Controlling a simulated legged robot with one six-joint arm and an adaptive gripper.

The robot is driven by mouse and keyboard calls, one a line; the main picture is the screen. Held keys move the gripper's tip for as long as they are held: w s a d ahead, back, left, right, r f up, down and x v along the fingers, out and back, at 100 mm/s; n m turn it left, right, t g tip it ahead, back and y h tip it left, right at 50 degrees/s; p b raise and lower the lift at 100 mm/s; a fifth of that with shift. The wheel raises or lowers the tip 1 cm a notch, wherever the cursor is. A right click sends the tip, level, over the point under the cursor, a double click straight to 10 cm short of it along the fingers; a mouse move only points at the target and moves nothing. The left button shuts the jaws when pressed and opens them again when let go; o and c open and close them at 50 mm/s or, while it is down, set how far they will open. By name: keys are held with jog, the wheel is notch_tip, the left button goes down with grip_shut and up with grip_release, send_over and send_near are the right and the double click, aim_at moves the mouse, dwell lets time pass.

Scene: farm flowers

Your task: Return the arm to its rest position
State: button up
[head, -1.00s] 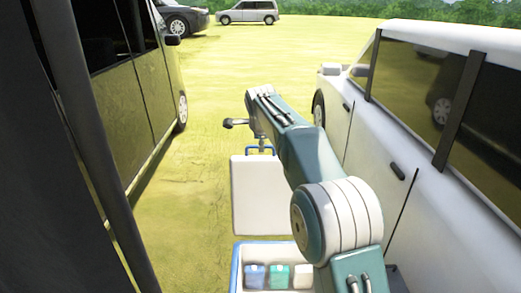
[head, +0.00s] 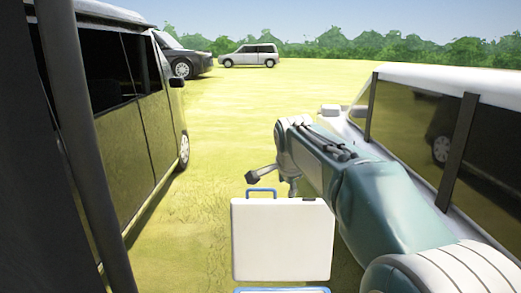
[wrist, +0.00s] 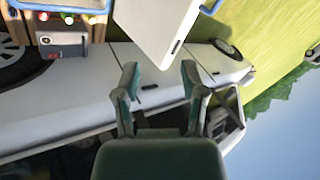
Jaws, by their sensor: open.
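My arm reaches forward on the right side of the head view, next to the white car. My gripper (wrist: 160,82) shows in the wrist view with its two fingers spread apart and nothing between them. In the head view only a small part of the gripper (head: 268,176) shows at the arm's far end, above the white lid. The white lid (head: 282,240) with a blue handle stands upright below and in front of the arm. It also shows at the top of the wrist view (wrist: 160,25), beyond the fingers and apart from them.
A white car (head: 410,150) stands close on the right and a dark van (head: 130,110) on the left. A dark car (head: 182,55) and a silver van (head: 250,56) are far off. The grass (head: 240,115) between them is clear. A blue-edged box (wrist: 62,5) shows in the wrist view.

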jog(key=s+d+f+n, duration=0.3)
jog(key=s+n, duration=0.1)
jog(key=s, duration=0.7)
jog(key=s+d+f+n, duration=0.2)
jog(key=s+f+n, duration=0.2)
jog(key=s, duration=0.8)
jog(key=s+d+f+n, duration=0.3)
jog(key=s+n, duration=0.2)
jog(key=s, duration=0.7)
jog(key=shift+d+f+g, duration=0.25)
jog(key=shift+d+g, duration=0.1)
jog(key=shift+g, duration=0.05)
jog(key=shift+d, duration=0.1)
